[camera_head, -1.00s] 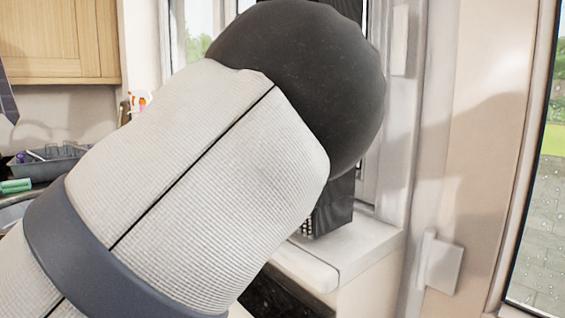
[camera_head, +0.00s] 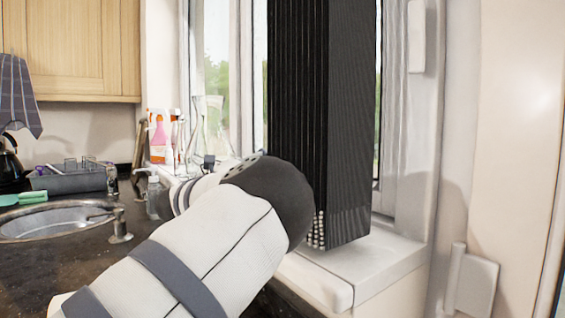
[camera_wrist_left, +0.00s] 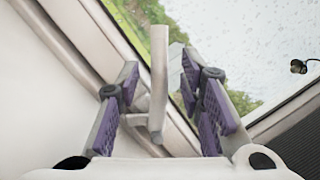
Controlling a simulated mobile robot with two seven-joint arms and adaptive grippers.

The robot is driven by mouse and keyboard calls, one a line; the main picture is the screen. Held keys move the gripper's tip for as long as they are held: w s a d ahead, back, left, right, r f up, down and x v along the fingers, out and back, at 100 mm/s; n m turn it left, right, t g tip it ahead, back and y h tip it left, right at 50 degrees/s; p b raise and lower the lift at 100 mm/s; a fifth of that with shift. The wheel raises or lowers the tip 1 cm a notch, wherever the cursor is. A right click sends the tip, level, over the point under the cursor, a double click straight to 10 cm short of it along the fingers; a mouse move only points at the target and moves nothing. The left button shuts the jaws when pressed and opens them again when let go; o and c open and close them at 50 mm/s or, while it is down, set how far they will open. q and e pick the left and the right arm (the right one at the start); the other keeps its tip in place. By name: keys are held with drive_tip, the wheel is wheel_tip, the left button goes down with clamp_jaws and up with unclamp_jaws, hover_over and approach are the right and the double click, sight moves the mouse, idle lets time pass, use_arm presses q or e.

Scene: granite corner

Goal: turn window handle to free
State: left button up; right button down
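In the left wrist view, the window handle (camera_wrist_left: 158,80) is a pale grey bar, near upright in the picture, at the edge of the window frame. My left gripper (camera_wrist_left: 160,76) is open, with one purple-padded finger on each side of the handle. I cannot tell how deep the handle sits between the fingers. In the head view, my left arm reaches from the bottom toward the window. The handle and gripper fingers cannot be made out there.
A tall black ribbed column (camera_head: 318,110) is at the window above the white sill (camera_head: 375,270), close by my arm. Spray bottles (camera_head: 158,138) and glassware (camera_head: 197,140) stand left of it. A sink (camera_head: 60,222) and dish rack (camera_head: 75,180) are at left. Raindrops cover the glass (camera_wrist_left: 225,40).

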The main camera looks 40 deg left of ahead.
use_arm(q)
drive_tip(key=shift+x, duration=1.45)
drive_tip(key=shift+c, duration=0.5)
clamp_jaws()
